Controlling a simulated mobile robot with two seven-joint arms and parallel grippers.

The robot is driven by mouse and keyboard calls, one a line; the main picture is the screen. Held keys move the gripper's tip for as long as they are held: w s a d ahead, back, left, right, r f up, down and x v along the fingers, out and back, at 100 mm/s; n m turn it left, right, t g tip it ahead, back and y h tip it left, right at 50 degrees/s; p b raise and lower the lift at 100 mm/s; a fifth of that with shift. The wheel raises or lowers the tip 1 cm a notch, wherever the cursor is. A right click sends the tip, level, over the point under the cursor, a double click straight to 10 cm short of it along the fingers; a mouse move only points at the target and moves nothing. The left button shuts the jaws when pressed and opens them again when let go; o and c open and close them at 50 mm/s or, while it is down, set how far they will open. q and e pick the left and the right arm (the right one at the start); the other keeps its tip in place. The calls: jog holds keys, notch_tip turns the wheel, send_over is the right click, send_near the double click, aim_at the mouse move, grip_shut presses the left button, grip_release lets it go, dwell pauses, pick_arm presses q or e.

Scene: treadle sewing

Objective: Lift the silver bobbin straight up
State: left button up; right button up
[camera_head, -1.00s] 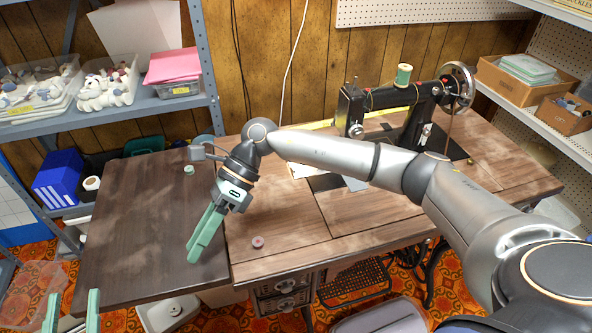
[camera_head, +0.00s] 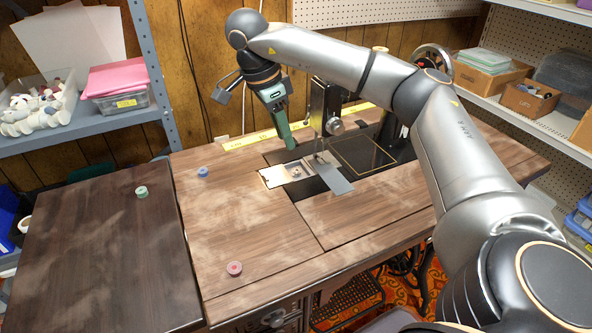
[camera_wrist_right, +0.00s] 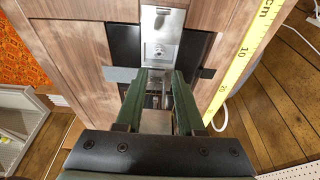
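The silver bobbin appears as a small round shape (camera_head: 296,175) in the silver plate (camera_head: 270,177) of the sewing machine bed. In the right wrist view, a small round detail (camera_wrist_right: 158,52) shows in the plate (camera_wrist_right: 163,20), just beyond my fingertips; I cannot make out clearly whether it is the bobbin. My right gripper (camera_head: 291,147) points down over the far side of the bed, behind the round shape. In the wrist view its green fingers (camera_wrist_right: 159,74) are apart, with nothing visibly held between them. My left gripper is out of view.
The black machine pillar (camera_head: 320,110) and needle area stand close to the right of my gripper. A yellow ruler (camera_head: 245,142) lies along the table's back edge. Blue (camera_head: 203,172), green (camera_head: 142,191) and red (camera_head: 234,268) bobbins lie leftward.

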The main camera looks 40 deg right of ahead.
aim_at(297, 171)
jog(key=b+x, duration=0.3)
jog(key=x, duration=0.6)
jog(key=shift+a+f+b, duration=0.1)
jog(key=shift+b, duration=0.2)
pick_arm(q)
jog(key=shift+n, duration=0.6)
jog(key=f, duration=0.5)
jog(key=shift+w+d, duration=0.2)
pick_arm(e)
jog(key=shift+c, duration=0.3)
grip_shut()
